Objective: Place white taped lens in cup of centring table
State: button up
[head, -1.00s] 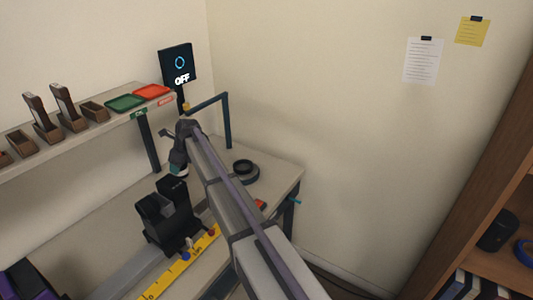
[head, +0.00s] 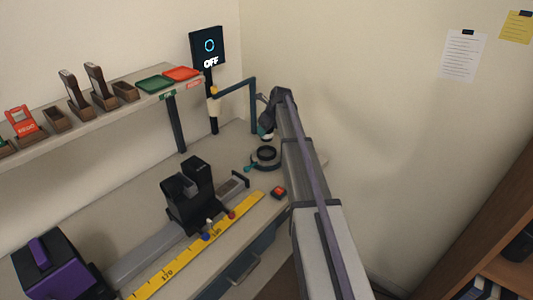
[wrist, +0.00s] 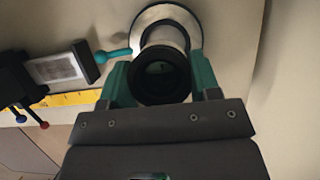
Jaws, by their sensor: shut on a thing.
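My gripper (wrist: 160,76) is shut on the white taped lens (wrist: 160,84), with one teal finger on each side. In the wrist view the lens shows a dark round rim and glass facing the camera, with a whitish band behind it. The centring table (head: 266,161) is a round base with a dark ring-shaped cup, near the far end of the bench. In the head view my gripper (head: 266,133) is just over the cup. In the wrist view the lens lines up with the cup and covers much of the table (wrist: 190,17). Contact between them cannot be told.
A teal bent post (head: 253,105) stands behind the centring table. A display (head: 208,47) reads OFF. The shelf (head: 95,120) holds trays and wooden holders.

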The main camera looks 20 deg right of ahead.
notch_tip(320, 180, down, 9)
jog(key=b, duration=0.7)
jog(key=shift+r, duration=0.1)
jog(key=shift+r+p, duration=0.25)
jog(key=shift+p, duration=0.05)
jog(key=shift+f, duration=0.15)
jog(key=o, duration=1.1)
jog(key=shift+c, duration=0.2)
